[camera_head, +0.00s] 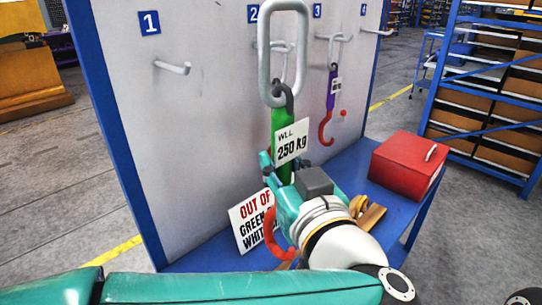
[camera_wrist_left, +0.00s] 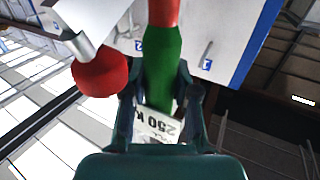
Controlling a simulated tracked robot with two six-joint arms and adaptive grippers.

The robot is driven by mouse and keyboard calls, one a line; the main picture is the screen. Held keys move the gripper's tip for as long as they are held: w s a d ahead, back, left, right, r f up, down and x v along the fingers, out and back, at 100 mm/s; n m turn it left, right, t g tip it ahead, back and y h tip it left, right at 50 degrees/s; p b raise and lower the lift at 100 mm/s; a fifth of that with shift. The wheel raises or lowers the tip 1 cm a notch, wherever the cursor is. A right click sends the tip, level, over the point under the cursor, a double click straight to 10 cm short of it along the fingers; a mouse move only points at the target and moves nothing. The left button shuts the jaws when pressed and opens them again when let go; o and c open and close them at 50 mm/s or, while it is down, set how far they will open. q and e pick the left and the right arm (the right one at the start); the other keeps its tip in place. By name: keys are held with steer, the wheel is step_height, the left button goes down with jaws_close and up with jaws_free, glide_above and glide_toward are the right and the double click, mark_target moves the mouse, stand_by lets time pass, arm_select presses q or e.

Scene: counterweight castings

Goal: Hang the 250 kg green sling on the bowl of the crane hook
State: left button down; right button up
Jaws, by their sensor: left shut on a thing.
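The green sling (camera_head: 279,122) has a white tag (camera_head: 292,143) reading WLL 250 kg. A large grey oblong link (camera_head: 264,60) stands above it, joined by a dark fitting. A red hook (camera_head: 270,235) shows below. My left gripper (camera_head: 287,174) is shut on the green sling just under the tag. In the left wrist view the green sling (camera_wrist_left: 162,65) runs between the fingers, with a red part above it. The link overlaps the peg area at number 2; I cannot tell whether it touches. No crane hook can be made out. My right gripper is not in view.
A pale board carries numbered pegs; peg 1 (camera_head: 173,67) is bare. A purple sling (camera_head: 332,88) with a red hook hangs at 3. A red box (camera_head: 409,163) and an out-of sign (camera_head: 254,219) are on the blue bench. A red ball (camera_wrist_left: 100,75) shows in the wrist view.

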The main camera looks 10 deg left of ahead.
arm_select(q)
steer(key=shift+s+d+r+p, duration=0.1)
steer(key=shift+s+d+p, duration=0.2)
steer(key=shift+s+d, duration=0.5)
steer(key=shift+s+d+p, duration=0.35)
steer(key=shift+s+d, duration=0.1)
steer(key=shift+d, duration=0.6)
steer(key=shift+s+d+r+p, duration=0.1)
steer(key=shift+s+d+p, duration=0.2)
steer(key=shift+s+d, duration=0.5)
steer(key=shift+w+d, duration=0.15)
steer(key=shift+d, duration=0.05)
steer(key=shift+f, duration=0.1)
